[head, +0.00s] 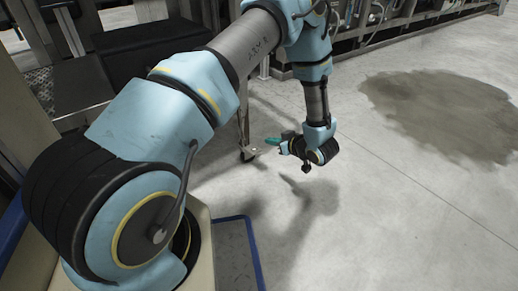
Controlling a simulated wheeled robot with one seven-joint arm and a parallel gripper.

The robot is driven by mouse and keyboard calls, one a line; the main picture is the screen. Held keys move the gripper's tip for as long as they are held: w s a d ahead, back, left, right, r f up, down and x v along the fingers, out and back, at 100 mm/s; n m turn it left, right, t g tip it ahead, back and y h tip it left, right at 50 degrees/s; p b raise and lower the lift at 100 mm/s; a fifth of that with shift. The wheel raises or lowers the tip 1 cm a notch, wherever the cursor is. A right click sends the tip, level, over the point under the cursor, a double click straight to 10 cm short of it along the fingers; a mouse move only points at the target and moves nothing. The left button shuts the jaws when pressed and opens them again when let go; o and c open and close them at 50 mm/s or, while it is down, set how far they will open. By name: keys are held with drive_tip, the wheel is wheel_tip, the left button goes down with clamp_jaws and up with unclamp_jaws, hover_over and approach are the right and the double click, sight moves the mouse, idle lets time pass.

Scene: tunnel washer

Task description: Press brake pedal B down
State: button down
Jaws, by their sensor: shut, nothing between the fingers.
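A small teal piece (272,141), which may be a brake pedal, shows just right of a caster wheel (248,155) at the foot of a metal leg. No letter is readable on it, so I cannot tell whether it is pedal B or whether it is pressed. My gripper (284,148) is shut and empty at the end of my arm, pointing left, right beside the teal piece. I cannot tell whether they touch. The fingertips are small and partly merge with the teal piece.
A metal frame with a dark box (150,50) stands at the upper left, behind my arm. Machinery (400,25) lines the back. A dark wet patch (440,110) lies on the floor at right. The concrete floor (390,220) at front right is clear.

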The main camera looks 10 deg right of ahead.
drive_tip(key=b, duration=0.5)
hover_over(258, 152)
drive_tip(key=f, duration=0.5)
drive_tip(key=shift+w, duration=0.25)
wheel_tip(258, 152, down, 2)
drive_tip(key=shift+f+b, duration=0.15)
drive_tip(key=shift+b, duration=0.7)
drive_tip(key=shift+s+d+f+b, duration=0.1)
drive_tip(key=shift+s+f+b, duration=0.1)
drive_tip(key=shift+f, duration=0.15)
drive_tip(key=shift+s+f+b, duration=0.1)
drive_tip(key=shift+f+b, duration=0.1)
drive_tip(key=shift+f, duration=0.15)
drive_tip(key=shift+s+d+f+t+y, duration=0.15)
drive_tip(key=shift+s+f+t+y, duration=0.2)
drive_tip(key=shift+f+t, duration=0.3)
drive_tip(key=shift+f+t+y, duration=0.25)
drive_tip(key=shift+t, duration=0.3)
drive_tip(key=shift+s+d+f+p, duration=0.1)
drive_tip(key=shift+s+f+p, duration=0.1)
drive_tip(key=shift+f+p, duration=0.95)
drive_tip(key=shift+f, duration=0.3)
